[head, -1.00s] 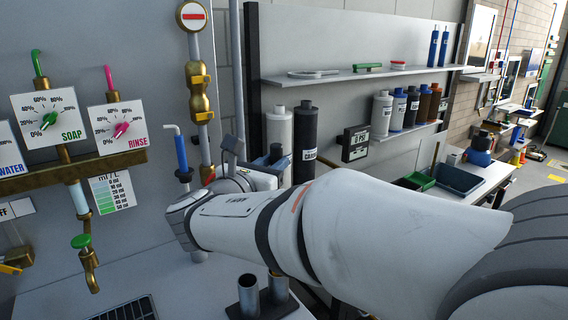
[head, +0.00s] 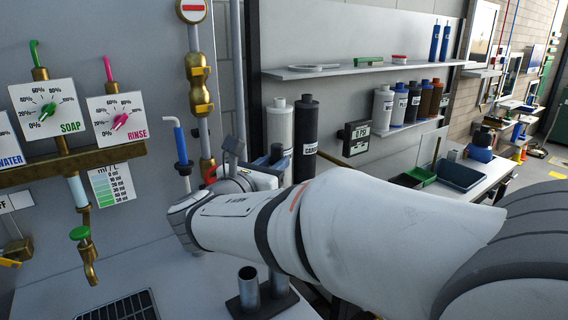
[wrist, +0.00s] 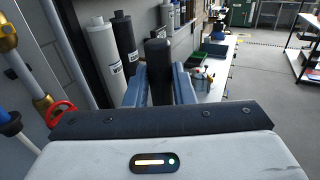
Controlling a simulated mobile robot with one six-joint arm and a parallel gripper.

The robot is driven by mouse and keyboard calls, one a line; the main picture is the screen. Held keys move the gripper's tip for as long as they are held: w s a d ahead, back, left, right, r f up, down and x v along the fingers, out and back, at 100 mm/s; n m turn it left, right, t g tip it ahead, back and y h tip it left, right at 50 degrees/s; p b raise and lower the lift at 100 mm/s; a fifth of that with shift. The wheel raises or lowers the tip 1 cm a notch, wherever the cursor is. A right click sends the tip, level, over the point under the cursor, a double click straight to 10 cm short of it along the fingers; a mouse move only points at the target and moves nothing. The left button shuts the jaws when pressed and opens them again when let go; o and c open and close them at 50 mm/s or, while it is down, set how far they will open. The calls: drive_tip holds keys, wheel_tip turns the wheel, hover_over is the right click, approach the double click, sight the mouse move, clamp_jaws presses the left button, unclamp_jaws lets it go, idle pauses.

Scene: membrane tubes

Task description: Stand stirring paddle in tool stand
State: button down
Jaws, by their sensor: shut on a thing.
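My gripper (wrist: 158,84) shows in the wrist view with its two blue fingers shut on a dark, round-ended piece, which I take to be the stirring paddle (wrist: 158,62). The rest of the paddle is hidden there.
Brass taps and the soap and rinse dials (head: 46,107) are on the left wall. A drain grate (head: 120,306) lies left of the stand. White and black cylinders (head: 305,138) stand behind my arm. The white counter between stand and wall is clear.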

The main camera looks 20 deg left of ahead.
drive_tip(key=shift+f+b, duration=0.55)
drive_tip(key=shift+f, duration=0.35)
drive_tip(key=c, duration=1.1)
unclamp_jaws()
drive_tip(key=shift+c, duration=0.2)
wheel_tip(320, 180, up, 6)
drive_tip(key=p, duration=0.5)
